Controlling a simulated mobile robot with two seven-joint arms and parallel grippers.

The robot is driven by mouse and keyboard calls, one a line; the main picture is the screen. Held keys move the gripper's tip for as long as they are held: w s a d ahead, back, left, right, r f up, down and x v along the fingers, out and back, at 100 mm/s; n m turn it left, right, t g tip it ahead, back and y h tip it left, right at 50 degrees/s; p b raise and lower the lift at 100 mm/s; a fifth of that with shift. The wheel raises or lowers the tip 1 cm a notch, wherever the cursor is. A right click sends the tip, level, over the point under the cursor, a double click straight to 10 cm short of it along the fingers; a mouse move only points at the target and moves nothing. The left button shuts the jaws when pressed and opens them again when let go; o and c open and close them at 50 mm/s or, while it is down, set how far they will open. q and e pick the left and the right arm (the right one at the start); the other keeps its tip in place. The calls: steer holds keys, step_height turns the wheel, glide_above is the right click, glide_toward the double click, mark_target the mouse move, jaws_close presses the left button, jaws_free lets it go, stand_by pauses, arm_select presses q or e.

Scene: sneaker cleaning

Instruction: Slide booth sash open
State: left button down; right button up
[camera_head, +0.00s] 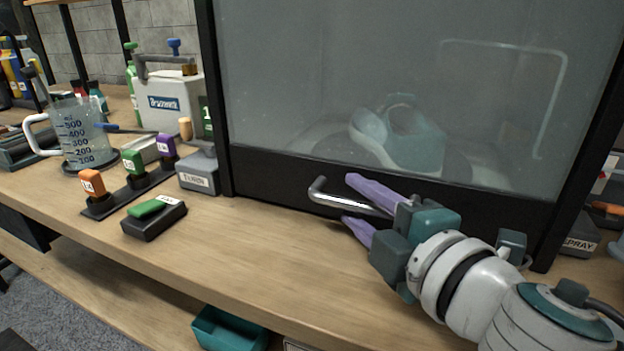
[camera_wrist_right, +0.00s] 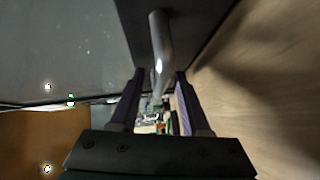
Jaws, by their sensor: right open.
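The booth sash (camera_head: 400,100) is a hazy glass pane with a dark lower frame, standing on the wooden bench and down in front of a teal and white sneaker (camera_head: 398,135). A curved metal handle (camera_head: 345,200) sticks out from the sash's lower frame. My right gripper (camera_head: 352,203) is open with its purple fingers on either side of the handle. In the right wrist view the handle (camera_wrist_right: 160,50) runs between the open fingers (camera_wrist_right: 154,95); I cannot tell whether they touch it. My left gripper is not in view.
A black rack (camera_head: 130,190) with orange, green and purple labelled items, a brush block (camera_head: 155,217) and a grey block (camera_head: 198,172) stand left of the booth. A measuring jug (camera_head: 80,135) is further left. The bench front (camera_head: 260,260) is clear.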

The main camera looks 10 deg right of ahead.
steer(key=shift+c, duration=0.4)
jaws_close()
stand_by(0.9)
